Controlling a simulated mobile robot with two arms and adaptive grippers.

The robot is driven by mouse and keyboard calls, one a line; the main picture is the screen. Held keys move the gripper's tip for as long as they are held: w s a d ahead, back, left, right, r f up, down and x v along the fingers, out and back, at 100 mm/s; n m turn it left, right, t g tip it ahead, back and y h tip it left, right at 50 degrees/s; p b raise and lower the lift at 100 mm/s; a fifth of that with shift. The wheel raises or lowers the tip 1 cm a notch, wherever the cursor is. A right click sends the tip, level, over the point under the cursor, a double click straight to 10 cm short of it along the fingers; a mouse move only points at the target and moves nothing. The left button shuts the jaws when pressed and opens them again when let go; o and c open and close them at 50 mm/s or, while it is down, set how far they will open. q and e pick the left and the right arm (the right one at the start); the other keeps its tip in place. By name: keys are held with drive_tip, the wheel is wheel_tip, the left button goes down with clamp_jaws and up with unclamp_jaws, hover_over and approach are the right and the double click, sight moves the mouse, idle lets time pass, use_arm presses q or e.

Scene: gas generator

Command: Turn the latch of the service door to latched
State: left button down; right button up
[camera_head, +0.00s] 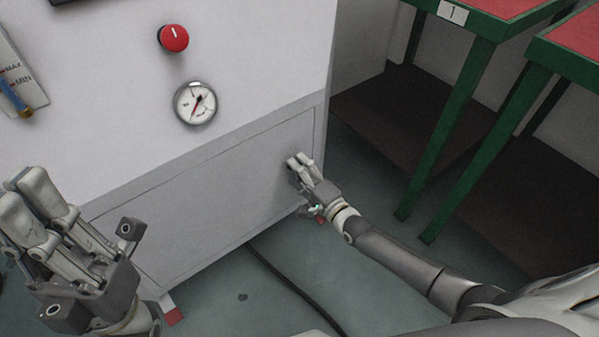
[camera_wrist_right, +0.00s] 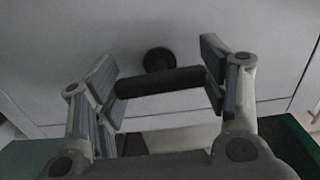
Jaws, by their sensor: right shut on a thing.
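The service door (camera_head: 215,190) is the grey lower panel of the cabinet and looks flush with its frame. My right gripper (camera_head: 298,163) is at the door's right side, and its hand hides the latch in the head view. In the right wrist view, the latch (camera_wrist_right: 160,82) is a dark bar in front of a round black boss, lying nearly level across that picture. My right gripper (camera_wrist_right: 160,80) is shut on the bar, with a finger at each end. My left gripper (camera_head: 25,198) is empty, its fingers apart, in front of the cabinet's left part.
Above the door are a red knob (camera_head: 173,38) and a round gauge (camera_head: 195,103). Green-legged tables (camera_head: 455,100) stand on the right. A black cable (camera_head: 290,287) lies on the floor below the door.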

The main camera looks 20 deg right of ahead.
drive_tip(key=shift+m, duration=0.3)
idle(0.4)
drive_tip(key=o, duration=1.5)
drive_tip(key=shift+c, duration=0.2)
drive_tip(key=shift+s+d, duration=0.1)
drive_tip(key=shift+s, duration=0.05)
drive_tip(key=v, duration=1.1)
drive_tip(key=shift+s, duration=0.3)
drive_tip(key=shift+d, duration=0.1)
